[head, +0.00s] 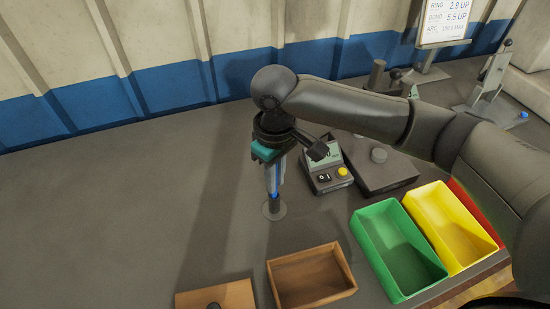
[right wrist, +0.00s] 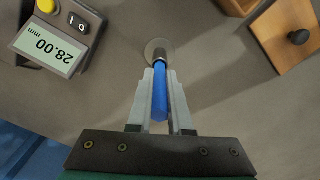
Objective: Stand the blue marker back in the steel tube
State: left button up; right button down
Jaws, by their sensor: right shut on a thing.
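My right gripper (head: 273,181) points straight down and is shut on the blue marker (head: 275,198), which is upright between the fingers. In the right wrist view the two grey fingertips (right wrist: 161,78) lie along both sides of the marker (right wrist: 160,98). The steel tube (right wrist: 158,56), short and dark grey with a round base plate (right wrist: 151,46), is directly in line with the marker's far end. In the head view the base plate (head: 274,211) is right under the gripper. I cannot tell whether the marker's lower end is inside the tube or just above it. My left gripper is not in view.
A digital gauge (head: 325,171) reading 28.00 mm stands close right of the gripper. A wooden box (head: 350,279) and a wooden lid with a knob (head: 238,296) are in front. Green (head: 368,240) and yellow (head: 428,212) bins stand right. The table's left side is clear.

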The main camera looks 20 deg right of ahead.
jog(key=shift+f, duration=1.45)
jog(key=c, duration=0.8)
grip_release()
jog(key=shift+f, duration=0.15)
jog(key=shift+c, duration=0.2)
jog(key=shift+f, duration=0.1)
jog(key=shift+f+b, duration=0.1)
jog(key=shift+b, duration=1.05)
jog(key=r+p, duration=0.1)
jog(key=r, duration=0.4)
jog(key=r+p, duration=0.2)
jog(key=r, duration=0.3)
jog(key=a+r+p, duration=0.1)
jog(key=r+p, duration=0.1)
jog(key=r, duration=0.3)
jog(key=shift+r, duration=0.35)
